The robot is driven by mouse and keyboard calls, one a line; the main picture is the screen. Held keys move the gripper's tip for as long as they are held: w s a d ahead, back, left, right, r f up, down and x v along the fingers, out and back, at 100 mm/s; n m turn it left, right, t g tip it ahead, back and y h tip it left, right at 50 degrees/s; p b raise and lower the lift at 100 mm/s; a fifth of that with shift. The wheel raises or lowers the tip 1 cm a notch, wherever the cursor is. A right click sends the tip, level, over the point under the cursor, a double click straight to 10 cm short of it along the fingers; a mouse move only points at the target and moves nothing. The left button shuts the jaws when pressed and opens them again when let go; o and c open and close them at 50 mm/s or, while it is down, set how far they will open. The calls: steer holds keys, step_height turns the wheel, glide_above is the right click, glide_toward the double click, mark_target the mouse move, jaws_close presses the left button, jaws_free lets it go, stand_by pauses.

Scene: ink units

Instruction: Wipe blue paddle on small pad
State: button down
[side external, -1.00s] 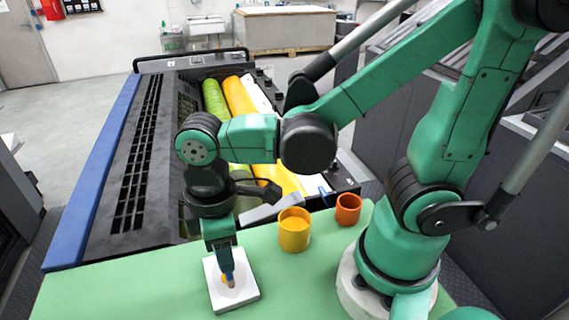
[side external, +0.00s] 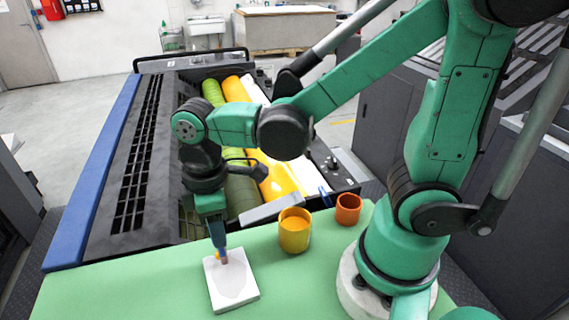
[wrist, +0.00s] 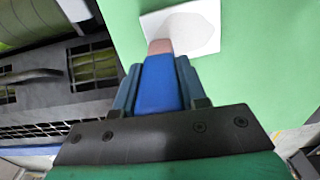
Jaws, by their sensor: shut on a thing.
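My gripper (side external: 219,238) is shut on the blue paddle (wrist: 160,85), whose blue handle lies between the two fingers in the wrist view. The paddle's pinkish-brown end points down at the far edge of the small white pad (side external: 237,296). I cannot tell whether that end touches the pad. A small yellow spot shows beside the tip in the side view. The pad lies flat on the green table and has a pale grey oval patch on its top. It also shows in the wrist view (wrist: 207,12), partly hidden by the paddle.
A yellow cup (side external: 294,240) with yellow-orange contents and a smaller orange cup (side external: 348,216) stand right of the pad on the green table (side external: 130,290). Behind is a dark press (side external: 135,165) with green and yellow rollers. The table left of the pad is clear.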

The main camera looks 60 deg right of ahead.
steer(key=shift+s+a, duration=1.05)
steer(key=shift+s, duration=0.15)
steer(key=shift+s+a, duration=1)
steer(key=shift+s, duration=0.2)
steer(key=shift+r, duration=2.95)
